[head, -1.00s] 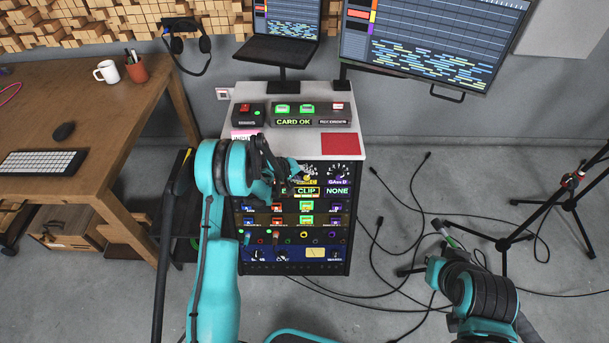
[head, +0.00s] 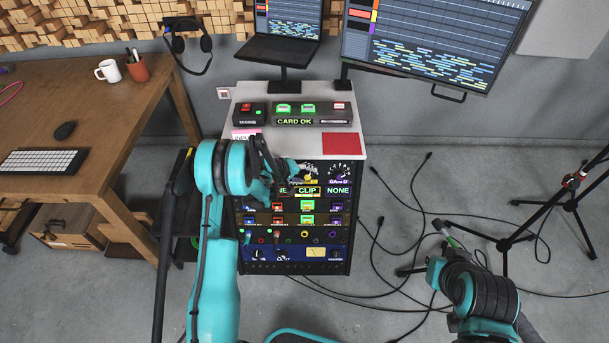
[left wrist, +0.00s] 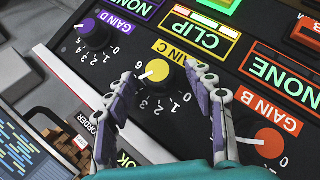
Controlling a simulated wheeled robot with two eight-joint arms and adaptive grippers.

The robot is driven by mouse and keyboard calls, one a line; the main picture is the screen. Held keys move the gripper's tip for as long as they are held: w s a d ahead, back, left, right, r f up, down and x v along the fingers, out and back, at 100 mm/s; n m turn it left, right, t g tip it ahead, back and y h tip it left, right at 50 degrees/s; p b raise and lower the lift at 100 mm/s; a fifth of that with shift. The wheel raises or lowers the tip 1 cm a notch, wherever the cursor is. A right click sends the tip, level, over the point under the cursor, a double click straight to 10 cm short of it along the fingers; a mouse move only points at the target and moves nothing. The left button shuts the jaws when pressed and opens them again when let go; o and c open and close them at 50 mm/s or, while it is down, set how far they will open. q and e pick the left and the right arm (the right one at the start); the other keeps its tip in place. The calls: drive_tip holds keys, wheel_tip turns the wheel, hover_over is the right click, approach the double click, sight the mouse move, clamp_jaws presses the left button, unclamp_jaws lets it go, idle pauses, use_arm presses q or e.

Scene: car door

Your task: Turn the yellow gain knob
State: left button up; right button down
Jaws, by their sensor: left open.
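The yellow gain knob (left wrist: 158,72), labelled GAIN C, shows in the left wrist view with its white pointer and number scale on the black panel. In the head view its dial (head: 309,171) is partly hidden by my left gripper (head: 292,172). In the left wrist view the two fingers of my left gripper (left wrist: 165,90) are apart, with their tips at the near side of the yellow knob, one to each side. I cannot tell if they touch it. My right arm (head: 478,295) is at the lower right of the head view, and its fingers are not clearly visible.
A purple GAIN D knob (left wrist: 96,34) and an orange GAIN B knob (left wrist: 270,143) flank the yellow one. A lit CLIP display (left wrist: 194,35) sits beside it. The rack top (head: 247,93) carries button boxes and a red pad. Cables lie on the floor to the right.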

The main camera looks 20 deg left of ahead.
use_arm(q)
drive_tip(key=v, duration=1.2)
drive_tip(key=s+d+r+m+y, duration=0.2)
drive_tip(key=s+d+r+m, duration=0.3)
drive_tip(key=s+r, duration=0.8)
drive_tip(key=s+d+r+m+y, duration=0.1)
drive_tip(key=s+r, duration=0.1)
drive_tip(key=s, duration=0.6)
drive_tip(key=s+d+r+m+y, duration=0.1)
drive_tip(key=s+d+r+m, duration=0.1)
drive_tip(key=s, duration=0.7)
drive_tip(key=shift+d+r+y, duration=0.25)
drive_tip(key=shift+r+y, duration=0.05)
drive_tip(key=shift+r, duration=0.35)
